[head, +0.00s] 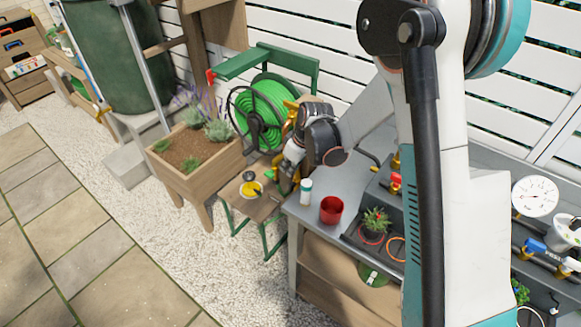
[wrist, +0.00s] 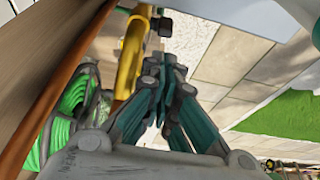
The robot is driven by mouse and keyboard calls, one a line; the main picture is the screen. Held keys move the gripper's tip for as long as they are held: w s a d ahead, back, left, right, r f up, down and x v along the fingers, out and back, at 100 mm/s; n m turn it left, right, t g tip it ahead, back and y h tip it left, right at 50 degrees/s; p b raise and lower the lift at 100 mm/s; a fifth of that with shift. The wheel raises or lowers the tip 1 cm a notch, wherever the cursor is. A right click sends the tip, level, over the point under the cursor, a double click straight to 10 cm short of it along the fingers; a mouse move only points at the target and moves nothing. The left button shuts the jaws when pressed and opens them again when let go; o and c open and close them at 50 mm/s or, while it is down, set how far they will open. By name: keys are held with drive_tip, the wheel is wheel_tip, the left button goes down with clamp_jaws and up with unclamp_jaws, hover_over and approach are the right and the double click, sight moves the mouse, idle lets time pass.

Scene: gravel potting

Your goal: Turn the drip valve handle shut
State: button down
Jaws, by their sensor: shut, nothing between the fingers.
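A brass valve with a red handle (head: 396,180) is at the back of the grey bench, to the right of my gripper. A valve with a blue handle (head: 535,245) is at the far right, below a round gauge. I cannot tell which one is the drip valve. My gripper shows in the wrist view (wrist: 163,82) with its teal fingers closed together and empty. In the head view it is mostly hidden by my wrist, beyond the bench's left end. A yellow curved pipe (wrist: 130,62) is close beside the fingers in the wrist view; I cannot tell if they touch.
A red cup (head: 331,209), a white bottle (head: 306,191) and a potted plant (head: 375,222) stand on the bench (head: 350,165). A green hose reel (head: 265,112) and a wooden planter (head: 190,180) are to the left. My arm hides part of the bench.

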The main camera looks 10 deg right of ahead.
sight(292, 186)
drive_tip(key=b+x, duration=0.1)
drive_tip(key=x, duration=0.5)
drive_tip(key=shift+b, duration=0.4)
drive_tip(key=shift+w, duration=0.1)
drive_tip(key=shift+r, duration=0.15)
